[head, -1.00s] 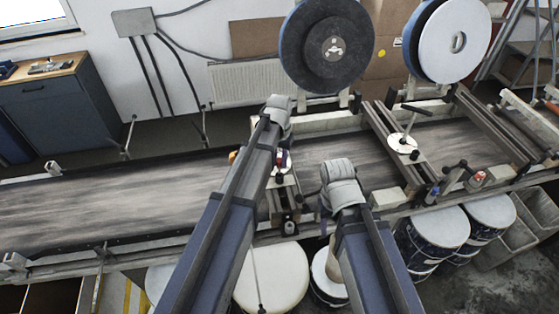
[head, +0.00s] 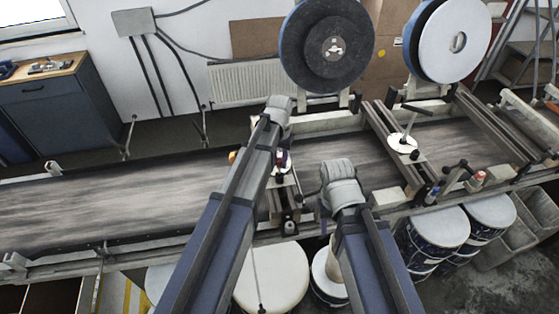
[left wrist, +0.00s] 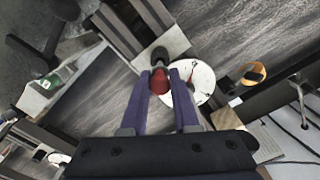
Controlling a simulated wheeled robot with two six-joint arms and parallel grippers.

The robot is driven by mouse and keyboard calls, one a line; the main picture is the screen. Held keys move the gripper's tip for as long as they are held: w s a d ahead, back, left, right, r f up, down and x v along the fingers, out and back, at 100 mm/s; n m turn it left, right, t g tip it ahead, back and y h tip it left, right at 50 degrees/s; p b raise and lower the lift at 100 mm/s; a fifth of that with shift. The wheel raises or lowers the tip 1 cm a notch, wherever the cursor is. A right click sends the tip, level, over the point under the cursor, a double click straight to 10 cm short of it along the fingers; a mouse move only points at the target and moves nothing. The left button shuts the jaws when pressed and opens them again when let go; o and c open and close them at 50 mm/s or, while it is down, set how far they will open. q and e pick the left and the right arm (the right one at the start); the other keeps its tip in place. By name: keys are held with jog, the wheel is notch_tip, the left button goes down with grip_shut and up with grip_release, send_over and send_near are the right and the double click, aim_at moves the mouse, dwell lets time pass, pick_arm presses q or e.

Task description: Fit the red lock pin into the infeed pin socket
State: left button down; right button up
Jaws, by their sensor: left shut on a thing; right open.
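In the left wrist view, my left gripper (left wrist: 163,82) has its two purple fingers around a red piece, which I take for the red lock pin (left wrist: 158,78). The pin lies against the left-hand finger in that view; its lower end is hidden. In the head view, my left gripper (head: 284,160) is over the narrow station across the belt, with a spot of red at its tip. My right gripper (head: 322,209) is low beside that station, mostly hidden by its own wrist. I cannot make out the infeed pin socket for certain.
A white dial with a red pointer (left wrist: 197,82) and a black knob (left wrist: 160,54) lie behind the fingers. The conveyor belt (head: 110,205) is bare at left. A second crosswise station with a white disc (head: 402,143) stands to the right. Drums (head: 270,280) stand below the front rail.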

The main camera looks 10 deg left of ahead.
aim_at(280, 166)
pick_arm(q)
jog(key=shift+f+b, duration=2)
jog(key=shift+f, duration=0.05)
jog(key=c, duration=0.6)
grip_release()
jog(key=shift+r, duration=0.1)
jog(key=shift+r, duration=0.1)
notch_tip(280, 166, up, 8)
jog(key=p, duration=0.8)
jog(key=shift+f, duration=0.25)
